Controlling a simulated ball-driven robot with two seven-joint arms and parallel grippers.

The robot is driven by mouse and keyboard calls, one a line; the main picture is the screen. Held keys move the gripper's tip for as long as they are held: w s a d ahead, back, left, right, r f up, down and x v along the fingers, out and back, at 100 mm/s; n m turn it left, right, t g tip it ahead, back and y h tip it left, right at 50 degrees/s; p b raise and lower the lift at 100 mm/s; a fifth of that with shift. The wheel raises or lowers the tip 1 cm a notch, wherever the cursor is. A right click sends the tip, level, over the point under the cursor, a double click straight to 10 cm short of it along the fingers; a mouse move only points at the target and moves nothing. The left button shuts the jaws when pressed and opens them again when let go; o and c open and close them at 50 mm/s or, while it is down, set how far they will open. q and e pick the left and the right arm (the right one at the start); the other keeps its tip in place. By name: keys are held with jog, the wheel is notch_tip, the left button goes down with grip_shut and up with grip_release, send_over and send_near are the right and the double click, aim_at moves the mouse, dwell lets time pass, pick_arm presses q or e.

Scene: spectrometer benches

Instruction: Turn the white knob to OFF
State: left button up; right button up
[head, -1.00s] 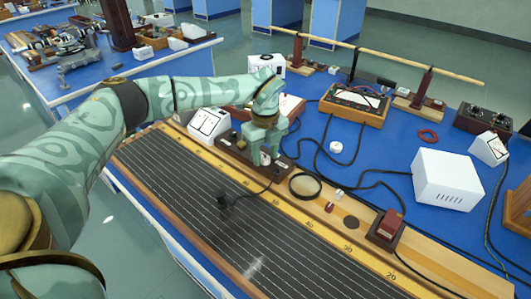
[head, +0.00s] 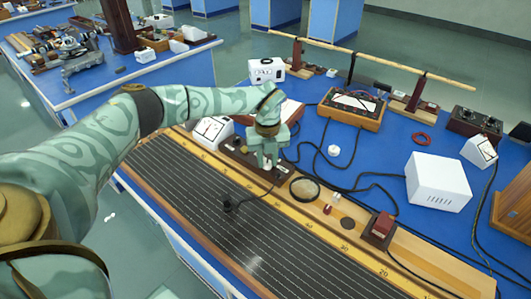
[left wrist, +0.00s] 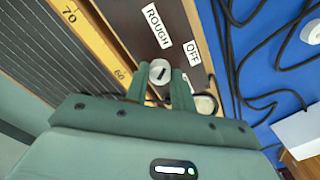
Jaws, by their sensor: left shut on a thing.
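The white knob (left wrist: 159,71) sits on a dark brown panel (left wrist: 140,20) with a short dark pointer mark on its face. A white ROUGH label (left wrist: 158,26) and a white OFF label (left wrist: 192,53) lie on the panel beyond and to the right of the knob. My left gripper (left wrist: 160,82) is shut on the knob, one finger on each side. In the head view my left gripper (head: 267,160) reaches down onto the panel and largely hides the knob. My right gripper is not in view.
A long black ruled board (head: 220,210) with a wooden scale lies in front of the panel. A magnifier ring (head: 305,189), a red block (head: 381,226) and a white box (head: 438,182) stand to the right. Black cables loop over the blue bench close to the gripper.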

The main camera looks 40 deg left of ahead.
aim_at(267, 162)
pick_arm(q)
jog(key=m+p, duration=0.1)
jog(key=m, duration=0.1)
jog(key=m+p, duration=0.1)
jog(key=shift+r+m, duration=0.2)
jog(key=shift+m, duration=0.2)
jog(key=shift+f+m+p, duration=0.1)
jog(key=shift+m+p, duration=0.8)
jog(key=shift+m, duration=0.8)
jog(key=o, duration=1)
notch_tip(267, 162, up, 16)
jog(key=p, duration=0.3)
